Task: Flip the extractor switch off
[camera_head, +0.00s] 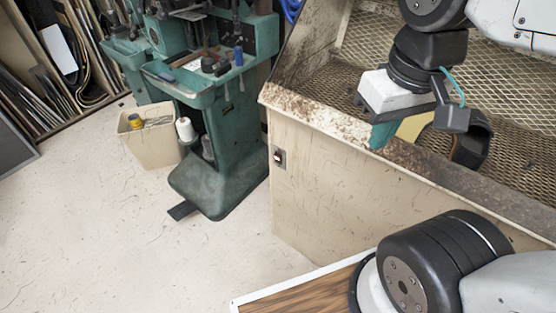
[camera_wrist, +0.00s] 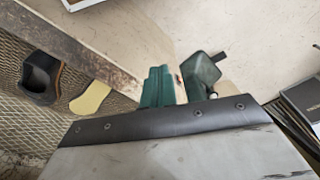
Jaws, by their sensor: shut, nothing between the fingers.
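The extractor switch (camera_head: 279,156) is a small grey plate with a dark and reddish rocker. It sits on the cream front panel of the extractor bench (camera_head: 330,195), near its left corner. Whether the rocker is up or down is too small to tell. My gripper (camera_head: 382,134) has teal fingers, shut and empty, above the bench's dirty front rim, to the right of and higher in the picture than the switch. It also shows in the wrist view (camera_wrist: 158,88), with the bench rim to its left. The switch is not clearly visible there.
A black shoe (camera_head: 472,141) and a yellow sole piece (camera_head: 413,125) lie on the bench mesh beside my gripper. A green stitching machine (camera_head: 225,140) and a cream bin (camera_head: 150,142) stand left. A wood-topped surface (camera_head: 300,295) is in front. The left floor is clear.

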